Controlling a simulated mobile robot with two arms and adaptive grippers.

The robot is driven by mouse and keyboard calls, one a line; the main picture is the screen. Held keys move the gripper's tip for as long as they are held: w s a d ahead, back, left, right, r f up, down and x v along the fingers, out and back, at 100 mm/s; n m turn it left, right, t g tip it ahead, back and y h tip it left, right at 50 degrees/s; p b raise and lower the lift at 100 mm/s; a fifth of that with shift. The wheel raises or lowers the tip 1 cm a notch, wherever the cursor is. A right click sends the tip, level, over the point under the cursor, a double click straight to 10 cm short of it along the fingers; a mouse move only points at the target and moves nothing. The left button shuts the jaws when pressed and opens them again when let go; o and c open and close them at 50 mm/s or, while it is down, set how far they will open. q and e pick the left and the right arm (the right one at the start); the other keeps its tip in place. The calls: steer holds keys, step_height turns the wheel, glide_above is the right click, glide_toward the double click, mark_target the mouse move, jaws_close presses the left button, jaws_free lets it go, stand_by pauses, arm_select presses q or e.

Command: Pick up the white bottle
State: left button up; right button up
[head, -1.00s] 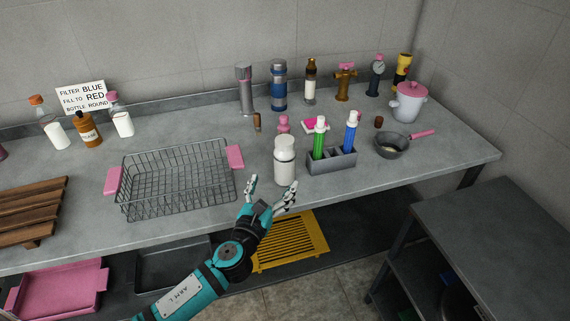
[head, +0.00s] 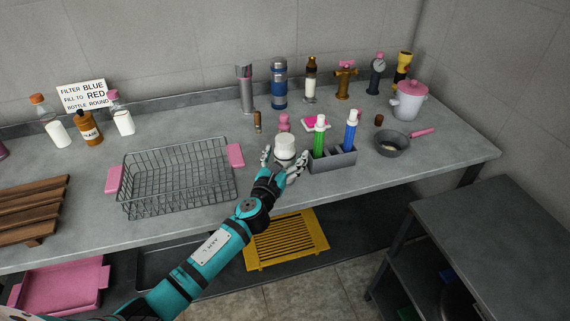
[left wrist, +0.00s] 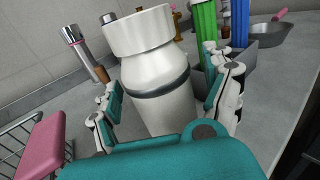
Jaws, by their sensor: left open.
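The white bottle (head: 285,146) stands upright on the grey counter, between the wire basket and the grey holder. In the left wrist view the white bottle (left wrist: 158,85) has a wide white cap and a dark band below its shoulder. My left gripper (head: 284,160) is at the bottle, with one finger on each side of it. In the left wrist view the left gripper (left wrist: 165,105) is open around the bottle, with a gap showing on the left side. The bottle's lower part is hidden behind the gripper. My right gripper is not in view.
A wire basket (head: 128,199) with pink handles stands to the left. A grey holder (head: 343,160) with a green and a blue bottle stands close on the right. A small pink-topped item (head: 284,121) is just behind the bottle. A pan (head: 391,144) lies farther right.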

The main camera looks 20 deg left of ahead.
arm_select(q)
steer(key=c, duration=1.4)
steer(key=shift+c, duration=0.5)
steer(key=shift+r, duration=0.15)
